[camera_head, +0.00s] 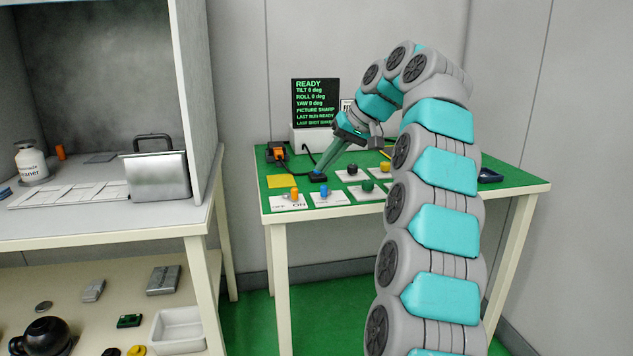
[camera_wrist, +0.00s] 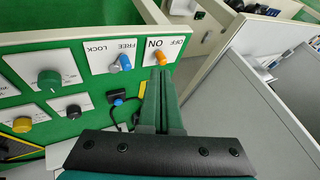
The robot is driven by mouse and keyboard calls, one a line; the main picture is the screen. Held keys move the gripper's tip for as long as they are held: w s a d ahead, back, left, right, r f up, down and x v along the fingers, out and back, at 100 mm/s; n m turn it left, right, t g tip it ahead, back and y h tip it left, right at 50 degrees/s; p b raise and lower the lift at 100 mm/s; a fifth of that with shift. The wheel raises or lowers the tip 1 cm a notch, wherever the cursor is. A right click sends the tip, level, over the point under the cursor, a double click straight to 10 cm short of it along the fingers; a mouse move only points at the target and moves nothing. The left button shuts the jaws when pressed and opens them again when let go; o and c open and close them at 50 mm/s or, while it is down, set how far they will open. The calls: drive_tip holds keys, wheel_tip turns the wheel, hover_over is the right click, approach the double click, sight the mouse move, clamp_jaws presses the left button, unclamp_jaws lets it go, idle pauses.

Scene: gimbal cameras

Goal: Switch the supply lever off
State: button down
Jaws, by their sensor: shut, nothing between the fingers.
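The supply lever is an orange lever (camera_head: 294,195) on a white plate lettered OFF and ON, at the front left corner of the green table. It leans toward the ON side. In the wrist view, which is turned over, the orange lever (camera_wrist: 160,61) stands just beyond my fingertips. My gripper (camera_head: 319,172) is shut and empty, pointing down above the table, behind and right of the lever in the head view. The shut fingers also show in the wrist view (camera_wrist: 160,72). A small gap seems to separate them from the lever; exact height is unclear.
A blue lever (camera_head: 323,191) on a FREE/LOCK plate stands just right. A black box with a blue button (camera_wrist: 118,100) and cable lies near my fingers. Green (camera_head: 368,186), black and yellow knobs are farther right. A screen (camera_head: 315,103) reads READY. A shelf unit (camera_head: 190,100) stands left.

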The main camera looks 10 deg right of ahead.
drive_tip(key=shift+w+d+r, duration=0.1)
drive_tip(key=shift+w+d, duration=0.5)
drive_tip(key=shift+d, duration=0.15)
drive_tip(key=shift+b+x, duration=0.8)
drive_tip(key=shift+x, duration=4.2)
drive_tip(key=shift+w, duration=0.1)
